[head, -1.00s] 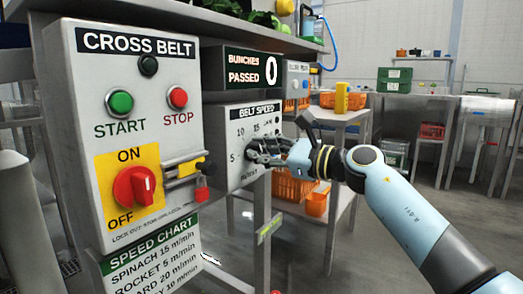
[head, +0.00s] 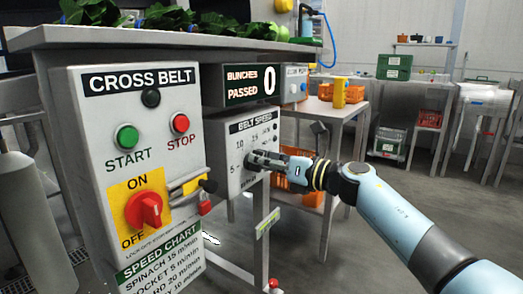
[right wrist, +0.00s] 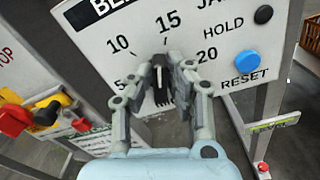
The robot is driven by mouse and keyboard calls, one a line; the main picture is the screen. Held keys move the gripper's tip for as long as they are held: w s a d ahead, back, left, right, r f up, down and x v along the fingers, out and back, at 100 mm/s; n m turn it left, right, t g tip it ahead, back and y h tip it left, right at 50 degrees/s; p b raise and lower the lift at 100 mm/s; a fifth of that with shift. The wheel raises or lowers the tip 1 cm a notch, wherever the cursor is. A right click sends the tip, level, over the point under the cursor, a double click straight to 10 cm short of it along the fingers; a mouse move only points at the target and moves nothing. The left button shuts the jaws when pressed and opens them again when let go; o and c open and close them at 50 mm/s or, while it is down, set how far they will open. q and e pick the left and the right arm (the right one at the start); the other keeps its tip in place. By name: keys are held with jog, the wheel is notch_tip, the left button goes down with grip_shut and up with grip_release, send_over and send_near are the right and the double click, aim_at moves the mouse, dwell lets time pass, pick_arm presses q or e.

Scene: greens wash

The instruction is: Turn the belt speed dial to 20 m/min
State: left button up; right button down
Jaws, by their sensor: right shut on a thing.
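The belt speed panel (head: 236,140) is a light grey plate with numbers around a black dial. The dial (right wrist: 158,82) sits between the fingers of my right gripper (right wrist: 162,75) in the right wrist view. Its white pointer line points up the picture, roughly between the 10 and 15 marks; the fingers hide part of it. My left gripper is out of view.
The cross belt box (head: 165,125) with start and stop buttons and a red rotary switch (head: 144,210) stands left of the panel. A blue reset button (right wrist: 249,62) and black hold button (right wrist: 263,14) are right of the dial. A counter display (head: 250,85) hangs above.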

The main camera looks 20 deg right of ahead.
jog(key=m+p, duration=0.3)
jog(key=m, duration=0.2)
jog(key=shift+w+d+m+p, duration=0.15)
jog(key=shift+m+p, duration=0.15)
jog(key=shift+p, duration=0.05)
jog(key=shift+m+p, duration=0.55)
jog(key=shift+m, duration=0.35)
jog(key=shift+d+f+m+p, duration=0.15)
jog(key=shift+m+p, duration=0.35)
jog(key=shift+m, duration=0.4)
pick_arm(q)
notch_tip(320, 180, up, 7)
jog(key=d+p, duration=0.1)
jog(key=p, duration=0.1)
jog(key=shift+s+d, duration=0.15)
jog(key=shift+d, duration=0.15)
pick_arm(e)
jog(key=shift+f+m, duration=0.2)
jog(key=shift+m, duration=0.95)
jog(key=shift+f+m, duration=0.15)
jog(key=shift+m, duration=1)
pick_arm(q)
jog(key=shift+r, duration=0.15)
pick_arm(e)
jog(key=shift+f, duration=0.1)
